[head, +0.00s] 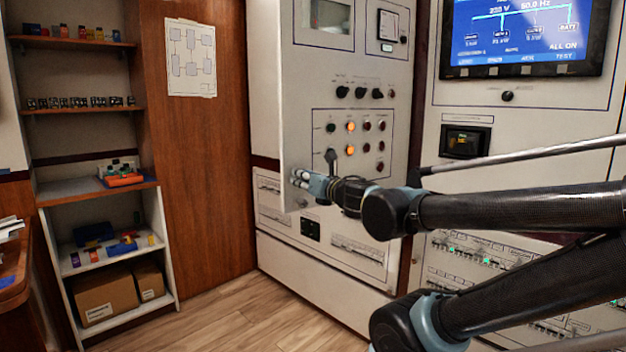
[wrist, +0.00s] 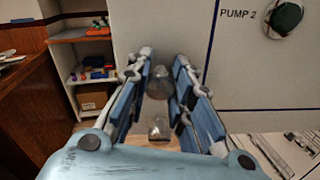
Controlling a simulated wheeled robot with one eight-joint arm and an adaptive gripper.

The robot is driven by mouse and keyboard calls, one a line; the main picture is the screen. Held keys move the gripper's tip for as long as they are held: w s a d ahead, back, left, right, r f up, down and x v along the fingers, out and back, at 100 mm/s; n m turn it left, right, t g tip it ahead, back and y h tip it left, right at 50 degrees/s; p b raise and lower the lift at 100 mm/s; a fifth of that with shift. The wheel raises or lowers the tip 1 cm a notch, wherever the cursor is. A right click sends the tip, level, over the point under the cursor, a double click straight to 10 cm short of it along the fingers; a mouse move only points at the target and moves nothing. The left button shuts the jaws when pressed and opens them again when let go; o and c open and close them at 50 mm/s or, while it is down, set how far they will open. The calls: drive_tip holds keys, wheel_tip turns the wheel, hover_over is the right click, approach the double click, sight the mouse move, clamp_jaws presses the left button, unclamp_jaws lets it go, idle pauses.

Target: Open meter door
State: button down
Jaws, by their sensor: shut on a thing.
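The meter door (head: 300,120) is a pale panel with a meter window, dark knobs and lit buttons. Its lower left edge stands out in front of the cabinet frame, so it looks ajar. My gripper (head: 303,181) is at the door's lower left part. In the wrist view my gripper (wrist: 160,95) has its blue-padded fingers on both sides of a grey, rounded handle (wrist: 158,82), shut on it. A second greyish piece (wrist: 158,128) shows lower between the fingers. The door face (wrist: 165,30) fills the middle and right there, with a "PUMP 2" label.
A wooden wall panel (head: 205,150) and shelves (head: 95,190) with small parts and boxes stand to the left. The wood floor (head: 235,315) before the cabinet is clear. A screen panel (head: 525,35) and breaker rows (head: 470,255) are on the right, partly behind my arm.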

sight(298, 143)
drive_tip(key=shift+s+d, duration=0.25)
drive_tip(key=shift+s, duration=0.1)
drive_tip(key=c, duration=1.4)
unclamp_jaws()
drive_tip(key=shift+d, duration=0.15)
drive_tip(key=shift+o, duration=0.2)
drive_tip(key=shift+r, duration=0.1)
wheel_tip(298, 143, up, 10)
drive_tip(key=shift+w+f, duration=0.1)
drive_tip(key=shift+f, duration=0.05)
